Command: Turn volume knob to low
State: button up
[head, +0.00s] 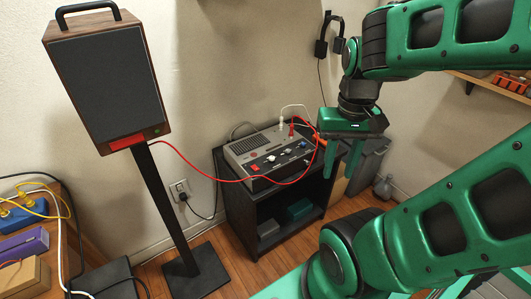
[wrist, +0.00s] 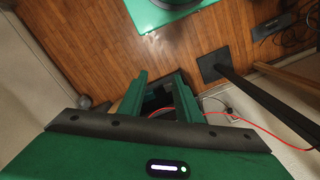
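A grey and black audio unit (head: 262,145) sits on top of a black cabinet in the head view. Its sloped front panel has several small knobs (head: 271,157) and a red switch (head: 255,168). Which knob is for volume, and where it points, is too small to tell. My gripper (head: 340,173) hangs fingers down to the right of the unit, apart from it. Its two fingers are spread with nothing seen between them. The gripper (wrist: 158,78) also shows open in the wrist view, where the knobs cannot be made out.
The black cabinet (head: 238,211) has open shelves. A red cable (head: 205,178) runs from the unit to a speaker (head: 106,75) on a stand at left. Headphones (head: 329,35) hang on the wall. A grey bin (head: 368,160) stands right of the cabinet. Wooden floor lies in front.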

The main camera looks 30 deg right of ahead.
jog(key=shift+o, duration=0.9)
jog(key=shift+s+r, duration=0.15)
jog(key=shift+s, duration=0.05)
jog(key=m, duration=1.3)
send_over(272, 157)
notch_tip(272, 157, down, 15)
notch_tip(272, 157, down, 10)
